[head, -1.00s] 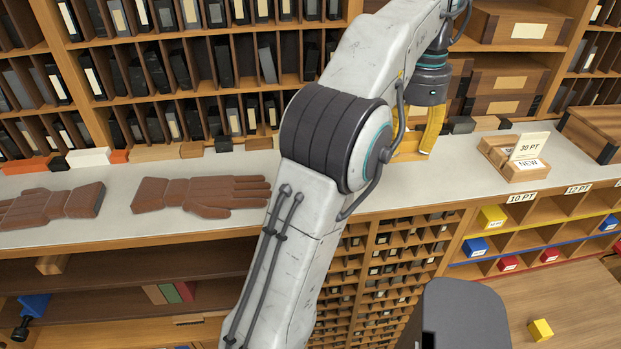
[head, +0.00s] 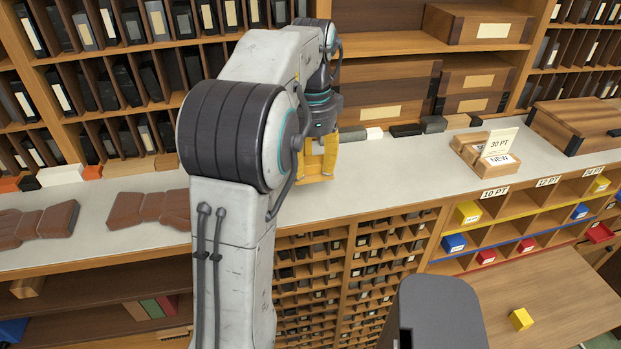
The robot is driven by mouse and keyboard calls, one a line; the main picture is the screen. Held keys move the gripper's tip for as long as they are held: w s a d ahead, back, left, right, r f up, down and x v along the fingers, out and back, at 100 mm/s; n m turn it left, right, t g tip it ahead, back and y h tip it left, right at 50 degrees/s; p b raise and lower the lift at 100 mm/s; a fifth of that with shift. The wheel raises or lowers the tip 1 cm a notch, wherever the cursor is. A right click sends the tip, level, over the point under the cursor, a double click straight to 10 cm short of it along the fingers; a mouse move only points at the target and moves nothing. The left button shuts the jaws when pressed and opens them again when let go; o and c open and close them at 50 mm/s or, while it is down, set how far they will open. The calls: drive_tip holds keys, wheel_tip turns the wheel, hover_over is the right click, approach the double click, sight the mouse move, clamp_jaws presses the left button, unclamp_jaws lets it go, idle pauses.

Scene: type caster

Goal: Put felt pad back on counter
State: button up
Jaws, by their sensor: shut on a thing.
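My gripper (head: 315,179) has yellow fingers pointing down over the pale grey counter (head: 400,180), left of the open small wooden box. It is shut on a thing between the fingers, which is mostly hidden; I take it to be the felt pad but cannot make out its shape. The fingertips overlap the counter in the picture; I cannot tell whether they or the held thing touch it. My arm hides the counter to the left of the gripper.
The wooden box with a 30 PT card (head: 486,152) and a larger wooden case (head: 578,125) stand at right. Counter between gripper and box is clear.

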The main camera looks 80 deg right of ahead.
sight(311, 172)
drive_tip(key=shift+w+f, duration=0.1)
drive_tip(key=shift+f, duration=1.95)
drive_tip(key=o, duration=1.1)
drive_tip(key=shift+f, duration=0.1)
drive_tip(key=shift+c, duration=0.2)
wheel_tip(311, 172, up, 12)
drive_tip(key=shift+d+r, duration=0.1)
